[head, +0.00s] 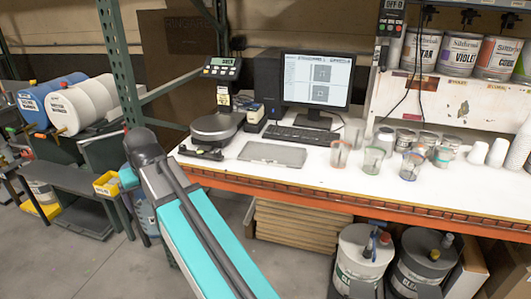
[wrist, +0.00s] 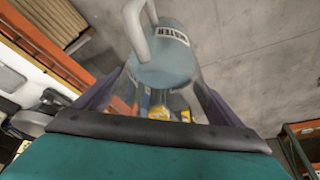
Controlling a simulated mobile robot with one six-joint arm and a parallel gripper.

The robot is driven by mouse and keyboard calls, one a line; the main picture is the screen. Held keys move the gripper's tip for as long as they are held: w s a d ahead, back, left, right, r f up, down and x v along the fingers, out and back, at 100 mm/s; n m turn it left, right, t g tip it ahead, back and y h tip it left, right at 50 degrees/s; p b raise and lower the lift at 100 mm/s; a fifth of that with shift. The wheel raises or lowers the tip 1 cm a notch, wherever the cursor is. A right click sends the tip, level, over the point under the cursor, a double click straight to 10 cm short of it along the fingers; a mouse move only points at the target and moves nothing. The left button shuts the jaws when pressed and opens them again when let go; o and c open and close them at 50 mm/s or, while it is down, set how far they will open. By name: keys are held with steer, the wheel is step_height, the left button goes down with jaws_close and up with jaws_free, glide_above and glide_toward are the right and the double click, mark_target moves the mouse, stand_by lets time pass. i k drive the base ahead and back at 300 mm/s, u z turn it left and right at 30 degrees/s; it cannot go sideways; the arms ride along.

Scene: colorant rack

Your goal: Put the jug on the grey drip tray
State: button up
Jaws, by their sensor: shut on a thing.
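In the head view part of the jug (head: 143,214) shows low at the left of the bench, beside the green post and partly behind my arm. My gripper is mostly hidden there. The grey drip tray (head: 272,154) appears to be the flat, empty plate on the white bench, up and right of the jug.
On the white bench (head: 340,182), a scale (head: 214,127) stands left of the tray, a keyboard (head: 303,134) and monitor (head: 315,82) behind it, and several clear cups (head: 373,160) to its right. A green post (head: 122,62) rises at the bench's left. Drums stand below right.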

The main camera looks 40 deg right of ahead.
mark_target(270, 154)
steer(key=i, duration=0.85)
steer(key=z, duration=0.05)
